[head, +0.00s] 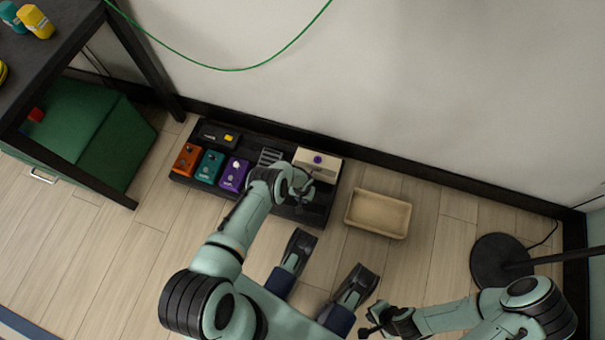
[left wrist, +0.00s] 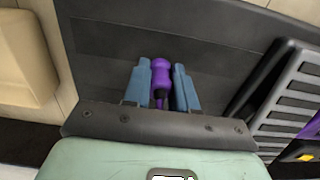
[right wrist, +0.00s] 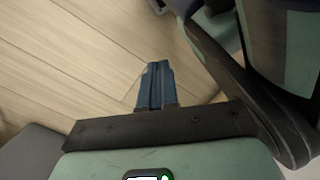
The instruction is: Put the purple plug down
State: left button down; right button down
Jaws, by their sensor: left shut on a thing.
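The purple plug (left wrist: 160,76) sits between the two blue fingertips of my left gripper (left wrist: 161,88), which is shut on it. Behind the plug in the left wrist view is the bare dark surface of the pedalboard (left wrist: 110,42); I cannot tell whether the plug touches it. In the head view my left gripper (head: 304,190) is over the right part of the pedalboard (head: 262,207), and the plug is not clear there. My right gripper (head: 370,325) is low in the head view, away from the board. Its fingers are together and empty in the right wrist view (right wrist: 154,84).
Orange (head: 186,160), teal (head: 209,168) and purple (head: 234,174) pedals stand on the board's left. A cream box (head: 315,165) is at its back right. A beige tray (head: 378,213) lies right of it. A round black stand base (head: 495,262) is far right.

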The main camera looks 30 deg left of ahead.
pick_arm(q)
jog(key=shift+f, duration=0.6)
pick_arm(e)
jog(key=shift+s+f, duration=0.3)
jog(key=shift+s, duration=0.4)
pick_arm(q)
jog(key=shift+f, duration=0.6)
jog(key=c, duration=0.9)
grip_release()
jog(key=shift+r, duration=0.1)
